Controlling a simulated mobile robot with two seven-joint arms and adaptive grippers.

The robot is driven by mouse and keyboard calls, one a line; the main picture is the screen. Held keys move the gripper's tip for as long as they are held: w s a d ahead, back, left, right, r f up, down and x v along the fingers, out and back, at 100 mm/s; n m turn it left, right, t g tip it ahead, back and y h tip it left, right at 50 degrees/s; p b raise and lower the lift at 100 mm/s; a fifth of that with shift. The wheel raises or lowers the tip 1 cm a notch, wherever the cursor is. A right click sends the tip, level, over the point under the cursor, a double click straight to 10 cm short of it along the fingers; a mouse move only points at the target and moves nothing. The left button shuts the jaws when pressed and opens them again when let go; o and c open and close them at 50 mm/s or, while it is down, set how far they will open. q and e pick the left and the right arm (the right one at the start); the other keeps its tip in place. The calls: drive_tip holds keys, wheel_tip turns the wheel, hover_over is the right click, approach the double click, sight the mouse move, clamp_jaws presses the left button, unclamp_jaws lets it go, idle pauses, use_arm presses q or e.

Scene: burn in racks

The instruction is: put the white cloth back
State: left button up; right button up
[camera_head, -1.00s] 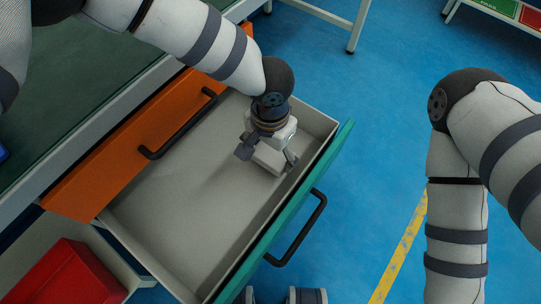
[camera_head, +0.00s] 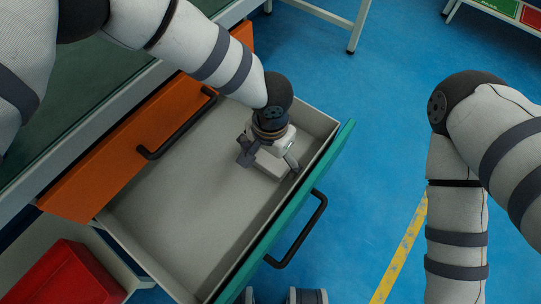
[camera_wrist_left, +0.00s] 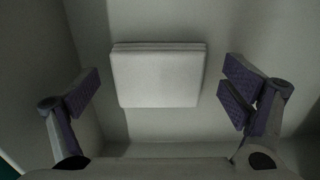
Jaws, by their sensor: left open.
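The white cloth (camera_head: 272,165) is a folded, flat square pad lying inside the open drawer (camera_head: 165,205), near its far right end. It also shows in the left wrist view (camera_wrist_left: 156,78), between the fingers and ahead of them. My left gripper (camera_head: 267,162) is inside the drawer, pointing down over the cloth, with its fingers spread on either side of it. In the left wrist view the open fingers (camera_wrist_left: 163,95) show a gap on both sides of the cloth.
The drawer has pale walls and a green front with a black handle (camera_head: 298,230). An orange drawer front (camera_head: 120,160) is behind it, under the green-topped bench (camera_head: 75,120). A red bin (camera_head: 70,275) is at the lower left. Blue floor lies open to the right.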

sight(270, 161)
use_arm(q)
wheel_tip(270, 161, up, 12)
drive_tip(key=p, duration=0.1)
